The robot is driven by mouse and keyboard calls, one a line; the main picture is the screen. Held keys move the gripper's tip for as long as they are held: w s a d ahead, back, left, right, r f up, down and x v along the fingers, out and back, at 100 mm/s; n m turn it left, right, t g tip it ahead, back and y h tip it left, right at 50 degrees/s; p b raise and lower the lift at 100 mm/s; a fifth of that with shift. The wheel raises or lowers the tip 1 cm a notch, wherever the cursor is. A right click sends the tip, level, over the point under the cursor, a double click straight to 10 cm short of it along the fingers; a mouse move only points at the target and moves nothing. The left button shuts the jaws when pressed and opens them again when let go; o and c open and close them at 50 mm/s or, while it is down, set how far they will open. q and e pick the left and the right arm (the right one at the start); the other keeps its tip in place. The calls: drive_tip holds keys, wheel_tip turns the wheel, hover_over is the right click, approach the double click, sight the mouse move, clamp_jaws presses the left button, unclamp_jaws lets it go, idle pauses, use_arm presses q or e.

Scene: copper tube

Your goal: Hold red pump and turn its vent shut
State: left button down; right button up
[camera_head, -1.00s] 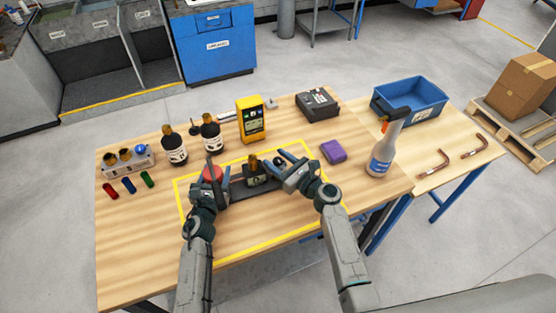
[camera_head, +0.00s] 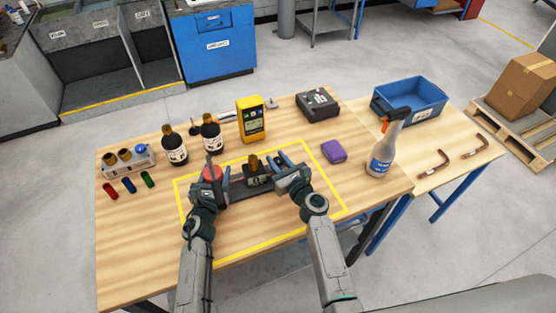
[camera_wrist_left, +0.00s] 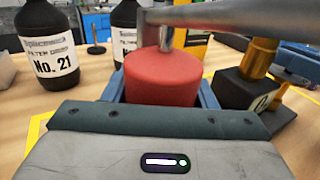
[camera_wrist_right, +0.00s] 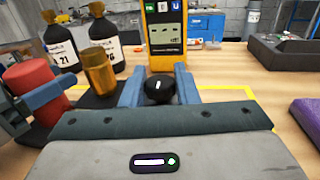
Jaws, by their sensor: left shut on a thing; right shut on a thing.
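The red pump body (camera_head: 212,174) is a red cylinder on a dark base inside the yellow outline. My left gripper (camera_head: 214,176) is shut around it; the left wrist view shows the red body (camera_wrist_left: 162,80) between the blue fingers, with a grey metal bar above it. A brass cylinder (camera_wrist_right: 99,72) stands on the dark block to its right. The black vent knob (camera_wrist_right: 158,90) has a short, nearly upright white mark in the right wrist view. My right gripper (camera_wrist_right: 158,88) is shut on the knob, one finger on each side. The head view mostly hides the knob.
Two dark bottles (camera_head: 174,147) and a yellow meter (camera_head: 251,120) stand behind the pump. The front of the wooden table (camera_head: 140,250) is clear.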

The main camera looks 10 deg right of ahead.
drive_tip(key=o, duration=0.9)
drive_tip(key=shift+o, duration=0.2)
drive_tip(key=v, duration=1.2)
use_arm(q)
drive_tip(key=c, duration=0.5)
unclamp_jaws()
